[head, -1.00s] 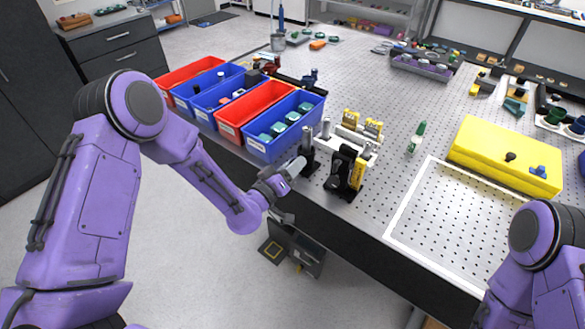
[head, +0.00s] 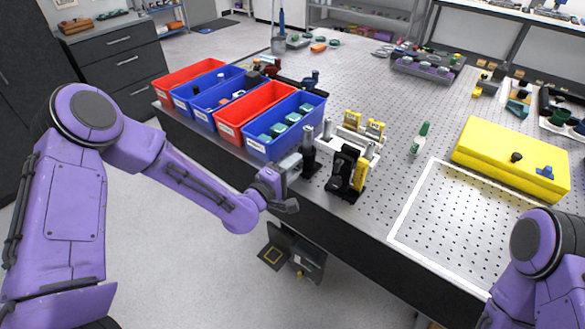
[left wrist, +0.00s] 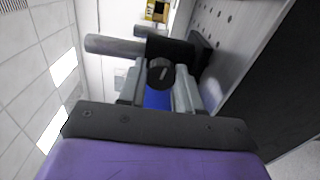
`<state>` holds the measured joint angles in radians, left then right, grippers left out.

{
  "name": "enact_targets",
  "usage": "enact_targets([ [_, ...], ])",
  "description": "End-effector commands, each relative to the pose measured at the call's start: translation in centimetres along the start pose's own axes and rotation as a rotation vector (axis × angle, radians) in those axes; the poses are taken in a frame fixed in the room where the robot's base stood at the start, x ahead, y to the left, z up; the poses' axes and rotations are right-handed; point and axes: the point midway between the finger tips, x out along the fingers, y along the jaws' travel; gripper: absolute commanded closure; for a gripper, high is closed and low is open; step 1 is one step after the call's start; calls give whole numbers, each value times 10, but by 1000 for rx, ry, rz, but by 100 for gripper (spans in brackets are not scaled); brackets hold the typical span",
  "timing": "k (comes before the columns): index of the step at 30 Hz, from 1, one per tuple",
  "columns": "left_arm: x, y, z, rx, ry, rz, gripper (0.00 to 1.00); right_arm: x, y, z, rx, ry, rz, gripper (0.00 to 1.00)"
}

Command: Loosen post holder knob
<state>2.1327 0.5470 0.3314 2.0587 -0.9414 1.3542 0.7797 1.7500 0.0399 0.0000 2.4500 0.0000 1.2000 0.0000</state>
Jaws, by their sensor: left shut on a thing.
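The black post holder (head: 309,163) stands upright near the table's front edge, with a silver post (head: 309,133) in its top. In the left wrist view the holder (left wrist: 176,48) lies sideways with the post (left wrist: 112,45) pointing left. Its dark round knob (left wrist: 160,73) sits between the fingers of my left gripper, which is shut on it. In the head view my left gripper (head: 292,180) is beside the holder, on its left, and the knob is hidden there. My right gripper is outside the views; only part of my right arm shows.
A blue bin (head: 285,126) stands close behind the left gripper, beside a red bin (head: 253,112). A black mount (head: 345,172) stands just right of the post holder. A white-outlined breadboard area (head: 460,220) is empty. A yellow case (head: 510,158) lies at the right.

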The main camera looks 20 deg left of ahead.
Motion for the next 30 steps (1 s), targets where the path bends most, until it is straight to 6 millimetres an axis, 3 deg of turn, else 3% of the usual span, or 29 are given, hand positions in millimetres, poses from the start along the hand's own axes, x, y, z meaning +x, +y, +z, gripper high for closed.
enact_targets([
  [23, 0, 0, 0, -102, -2, 0, 97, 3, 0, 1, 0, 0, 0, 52],
  [24, 0, 0, 0, -102, -2, 0, 60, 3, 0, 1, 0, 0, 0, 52],
  [26, 0, 0, 0, -102, -2, 0, 41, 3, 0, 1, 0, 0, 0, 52],
  [30, 0, 0, 0, -102, -3, -1, 41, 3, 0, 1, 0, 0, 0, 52],
])
